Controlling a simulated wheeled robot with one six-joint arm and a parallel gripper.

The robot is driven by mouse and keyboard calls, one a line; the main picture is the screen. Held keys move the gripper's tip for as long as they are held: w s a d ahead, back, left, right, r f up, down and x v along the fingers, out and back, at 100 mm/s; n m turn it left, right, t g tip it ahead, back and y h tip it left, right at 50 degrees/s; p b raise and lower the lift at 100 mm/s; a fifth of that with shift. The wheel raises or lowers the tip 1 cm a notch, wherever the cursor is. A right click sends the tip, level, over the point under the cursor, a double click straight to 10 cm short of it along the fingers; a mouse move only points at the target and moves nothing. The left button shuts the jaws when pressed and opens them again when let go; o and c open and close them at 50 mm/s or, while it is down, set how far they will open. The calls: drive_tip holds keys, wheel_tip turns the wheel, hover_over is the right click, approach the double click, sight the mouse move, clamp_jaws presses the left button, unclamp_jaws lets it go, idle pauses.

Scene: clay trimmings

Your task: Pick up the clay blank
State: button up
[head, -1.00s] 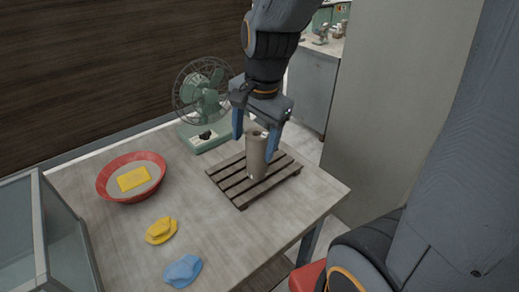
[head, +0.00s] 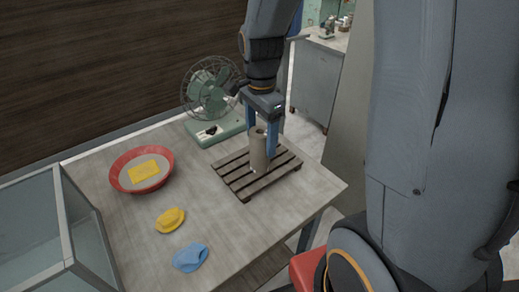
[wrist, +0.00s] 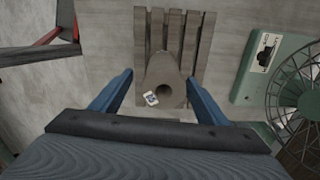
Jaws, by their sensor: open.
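The clay blank (head: 259,152) is a grey-brown upright cylinder with a hole in its top. It stands on a slatted wooden rack (head: 232,180) on the table. In the wrist view the clay blank (wrist: 165,82) shows from above, with a small white and blue label by the hole. My gripper (head: 261,148) is open, its blue fingers pointing down around the upper part of the blank. In the wrist view the fingers are on either side of it, with gaps visible. How far down the fingers reach is hard to tell.
A green fan (head: 210,95) stands close behind the rack. A red basin (head: 120,182) with a yellow sponge (head: 143,171) is at the left. A yellow cloth-like item (head: 170,220) and a blue one (head: 190,258) lie in front. A glass-sided case (head: 62,215) is at the left edge.

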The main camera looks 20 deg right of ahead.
drive_tip(key=shift+w+f+p, duration=0.2)
drive_tip(key=shift+f+p, duration=0.6)
drive_tip(key=shift+f, duration=1.6)
clamp_jaws()
drive_tip(key=shift+r, duration=0.1)
